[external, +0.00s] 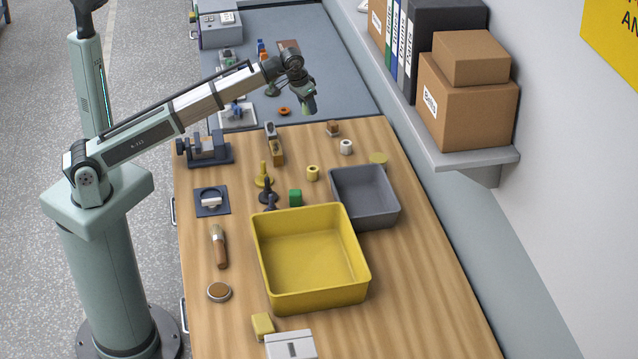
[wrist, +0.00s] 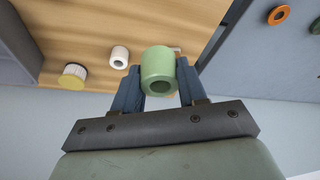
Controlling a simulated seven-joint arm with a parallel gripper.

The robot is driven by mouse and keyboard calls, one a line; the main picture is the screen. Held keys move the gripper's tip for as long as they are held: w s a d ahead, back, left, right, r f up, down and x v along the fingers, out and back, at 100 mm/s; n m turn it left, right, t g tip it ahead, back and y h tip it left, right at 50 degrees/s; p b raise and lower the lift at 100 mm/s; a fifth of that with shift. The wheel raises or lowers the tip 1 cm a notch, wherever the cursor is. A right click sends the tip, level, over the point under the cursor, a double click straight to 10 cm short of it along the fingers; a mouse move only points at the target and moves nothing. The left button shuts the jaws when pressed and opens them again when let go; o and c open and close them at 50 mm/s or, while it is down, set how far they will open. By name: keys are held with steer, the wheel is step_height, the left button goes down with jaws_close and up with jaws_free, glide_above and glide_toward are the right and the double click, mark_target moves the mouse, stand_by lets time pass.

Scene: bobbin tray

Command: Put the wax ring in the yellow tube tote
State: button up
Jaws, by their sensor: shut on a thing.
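My gripper (external: 306,97) is raised over the far end of the wooden bench, well beyond the yellow tote. In the wrist view, my gripper (wrist: 160,92) has its blue fingers shut on a pale green hollow cylinder (wrist: 158,66), with its dark hole facing the camera. The green cylinder (external: 309,106) also shows small below the fingers in the external view. The yellow tube tote (external: 266,263) is an open, empty bin at the middle of the bench. No thing is labelled as the wax ring, so I cannot tell by name whether the held cylinder is it.
A grey bin (external: 390,214) stands just behind the tote. A shelf with boxes (external: 467,100) overhangs at right. The bench right of the tote is clear.

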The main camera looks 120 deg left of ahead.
step_height(320, 180, up, 2)
steer(key=m+t+h, duration=0.2)
steer(key=m, duration=0.7)
glide_above(312, 271)
steer(key=s, duration=0.1)
steer(key=shift+d+f, duration=0.2)
steer(key=shift+f, duration=7.3)
steer(key=shift+f, duration=0.15)
steer(key=o, duration=1)
